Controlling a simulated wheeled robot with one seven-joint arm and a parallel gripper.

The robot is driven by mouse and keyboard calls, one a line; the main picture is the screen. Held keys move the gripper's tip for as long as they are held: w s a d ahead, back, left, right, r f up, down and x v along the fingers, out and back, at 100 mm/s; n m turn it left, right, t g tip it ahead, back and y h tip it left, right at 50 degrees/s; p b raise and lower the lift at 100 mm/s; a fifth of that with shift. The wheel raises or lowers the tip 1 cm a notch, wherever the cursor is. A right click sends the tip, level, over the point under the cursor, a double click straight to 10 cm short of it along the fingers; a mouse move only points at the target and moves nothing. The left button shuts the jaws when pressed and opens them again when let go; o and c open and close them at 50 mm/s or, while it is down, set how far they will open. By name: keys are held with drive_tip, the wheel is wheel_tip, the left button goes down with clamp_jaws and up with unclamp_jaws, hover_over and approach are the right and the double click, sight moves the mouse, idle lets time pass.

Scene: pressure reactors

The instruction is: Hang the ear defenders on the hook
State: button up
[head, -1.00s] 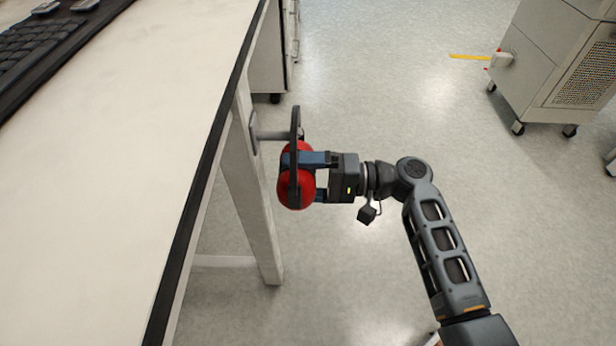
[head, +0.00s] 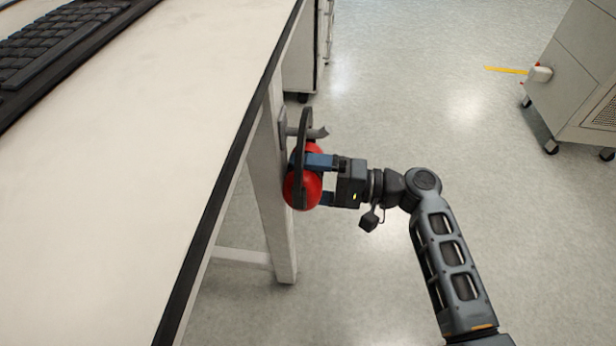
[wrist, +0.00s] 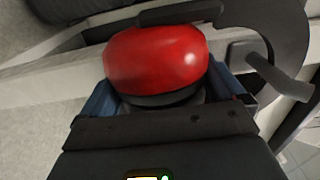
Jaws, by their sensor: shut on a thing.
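The red ear defenders (head: 312,186) with a dark headband are in my gripper (head: 308,179). My gripper is shut on them, its blue fingers on either side of the red cups. The headband stands up above the cups, close to the table leg. A grey hook (head: 319,132) sticks out from a plate on that leg. Its tip shows on my gripper's side of the headband, so the hook crosses the band; whether the band rests on it I cannot tell. In the wrist view a red cup (wrist: 157,61) fills the middle and the hook (wrist: 282,80) is at the right.
The white table (head: 150,150) with a dark edge fills the left, with a keyboard (head: 55,45) on it. Its leg (head: 272,200) stands just left of the ear defenders. A wheeled cabinet (head: 580,75) is far right. The floor between is clear.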

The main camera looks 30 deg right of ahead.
drive_tip(key=shift+a, duration=0.15)
drive_tip(key=o, duration=0.8)
drive_tip(key=p+v, duration=0.1)
drive_tip(key=v, duration=0.6)
drive_tip(key=shift+s+d, duration=0.2)
drive_tip(key=shift+d, duration=0.1)
